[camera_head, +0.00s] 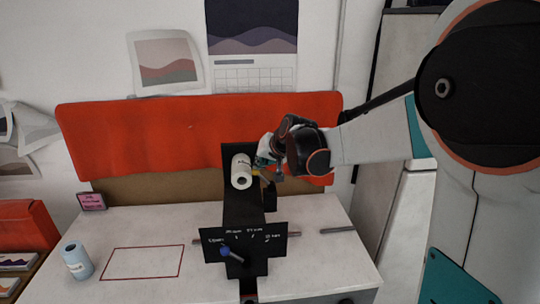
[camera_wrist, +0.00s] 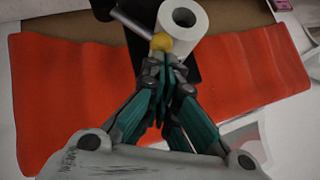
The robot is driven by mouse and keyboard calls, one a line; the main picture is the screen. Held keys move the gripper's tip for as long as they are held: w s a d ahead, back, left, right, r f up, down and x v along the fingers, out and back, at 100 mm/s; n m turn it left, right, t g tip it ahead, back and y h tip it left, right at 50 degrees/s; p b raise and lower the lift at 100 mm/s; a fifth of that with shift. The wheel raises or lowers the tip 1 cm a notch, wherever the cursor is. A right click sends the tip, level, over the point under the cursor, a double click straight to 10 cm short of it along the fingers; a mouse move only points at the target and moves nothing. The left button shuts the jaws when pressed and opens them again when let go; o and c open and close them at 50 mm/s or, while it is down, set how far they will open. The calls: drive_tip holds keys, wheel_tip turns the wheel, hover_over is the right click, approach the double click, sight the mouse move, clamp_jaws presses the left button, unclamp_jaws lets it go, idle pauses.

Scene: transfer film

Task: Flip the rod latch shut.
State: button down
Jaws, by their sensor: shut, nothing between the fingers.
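The rod latch shows in the wrist view as a thin grey rod (camera_wrist: 132,23) ending in a yellow ball knob (camera_wrist: 161,42). It lies beside the end of a white roll (camera_wrist: 184,18), and whether it is open or shut is unclear. In the head view the knob (camera_head: 256,171) is small and partly hidden by my gripper, next to the white roll (camera_head: 241,171) on a black stand (camera_head: 238,212). My gripper (camera_wrist: 163,62) is shut and empty, its teal fingertips right at the knob, seemingly touching it. It also shows in the head view (camera_head: 262,164).
A black front plate (camera_head: 245,262) carries a blue-knobbed lever (camera_head: 225,251) and white markings. A grey bar (camera_head: 337,230) lies at the right. A light-blue roll (camera_head: 76,261) stands left of a red outlined rectangle (camera_head: 143,262). A red panel (camera_head: 150,138) runs behind the table.

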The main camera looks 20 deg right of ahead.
sight(244, 173)
drive_tip(key=shift+w+a+f+n+g+h+b, duration=0.2)
drive_tip(key=shift+a+f+h, duration=0.2)
drive_tip(key=shift+a+f, duration=0.25)
drive_tip(key=shift+w+a+f+n+g+h+b, duration=0.2)
drive_tip(key=shift+a+f+h, duration=0.25)
drive_tip(key=shift+a, duration=0.4)
drive_tip(key=shift+w+a+f+n+h+b, duration=0.1)
drive_tip(key=shift+w+a+f+n+h, duration=0.2)
drive_tip(key=shift+a+f, duration=0.35)
drive_tip(key=shift+a, duration=0.15)
drive_tip(key=shift+r, duration=0.15)
drive_tip(key=s+a+r+p, duration=0.1)
drive_tip(key=s+r+p, duration=0.1)
drive_tip(key=r, duration=0.3)
drive_tip(key=s+a+r+p, duration=0.1)
drive_tip(key=s+r, duration=0.3)
drive_tip(key=r, duration=0.2)
drive_tip(key=shift+s+a+p, duration=0.15)
drive_tip(key=shift+s+p, duration=0.15)
drive_tip(key=shift+p, duration=0.05)
